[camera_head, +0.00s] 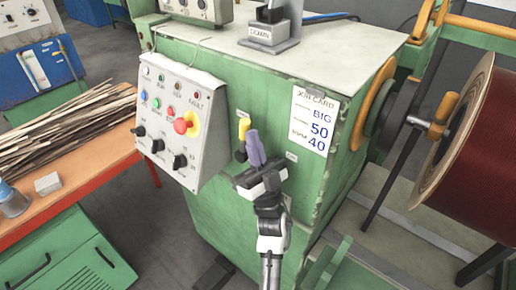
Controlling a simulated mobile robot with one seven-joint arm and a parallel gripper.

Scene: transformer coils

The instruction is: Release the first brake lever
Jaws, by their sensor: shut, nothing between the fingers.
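A lever with a yellow grip (244,126) stands on the front face of the green machine (315,175), right of the control panel. Its dark lower part shows below the grip. My gripper (256,142) is just right of this lever, its purple fingers pointing up, shut and empty. The fingers look very near the lever; I cannot tell whether they touch it. My gripper hides part of the machine face behind it. No other similar lever is clearly visible.
The grey control panel (182,120) with a red emergency button (183,126) juts out left of my gripper. A job card (312,120) is on the machine face at right. A wire coil (485,150) stands far right. A workbench (60,215) is at left.

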